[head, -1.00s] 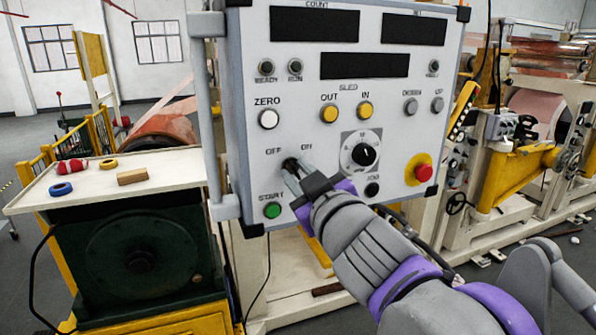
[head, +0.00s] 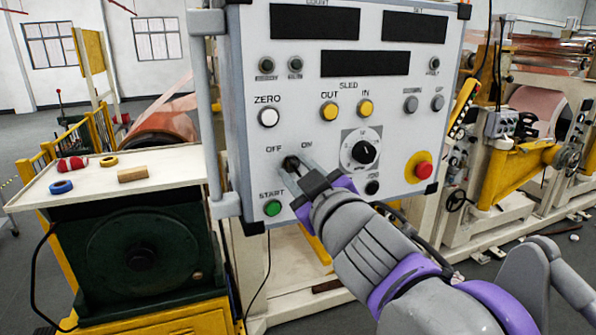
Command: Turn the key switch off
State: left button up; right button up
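The key switch (head: 291,163) is a small dark knob on the grey control panel (head: 225,120), below the OFF and ON labels. My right gripper (head: 296,171) reaches up to it from the lower right, its fingertips right at the switch. The two fingers look apart, one on each side of the dark knob. Whether they touch it cannot be made out, and the key's angle is partly hidden by the fingers. My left gripper is not in view.
Near the gripper are a green START button (head: 272,208), a white ZERO button (head: 268,118), a rotary dial (head: 364,152) and a red stop button (head: 424,170). A white-topped bench (head: 165,165) with small items stands left. Yellow machinery stands right.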

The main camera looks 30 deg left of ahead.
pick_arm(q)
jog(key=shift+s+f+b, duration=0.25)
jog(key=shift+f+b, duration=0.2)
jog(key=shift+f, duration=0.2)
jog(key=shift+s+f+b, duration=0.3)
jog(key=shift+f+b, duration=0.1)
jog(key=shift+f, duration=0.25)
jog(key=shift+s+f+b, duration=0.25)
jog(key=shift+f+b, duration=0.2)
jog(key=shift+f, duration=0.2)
pick_arm(e)
jog(key=v, duration=1.1)
jog(key=shift+w, duration=0.15)
jog(key=w+d+f+m+h, duration=0.3)
jog(key=d+f+m+h, duration=0.25)
jog(key=d+f, duration=0.6)
jog(key=w+d+f+m+h, duration=0.4)
jog(key=d+f+m+h, duration=0.15)
jog(key=d+f, duration=0.6)
jog(key=s+d+f+m+g+h, duration=0.1)
jog(key=s+d+f+g, duration=0.1)
jog(key=s+f, duration=0.3)
jog(key=s+d+f+m+g+h, duration=0.1)
jog(key=s+d+f, duration=0.4)
jog(key=f, duration=0.7)
jog(key=s+d+f+m+g, duration=0.3)
jog(key=s+d+f, duration=0.1)
jog(key=f, duration=0.5)
jog(key=shift+s+h, duration=0.4)
jog(key=shift+s, duration=0.1)
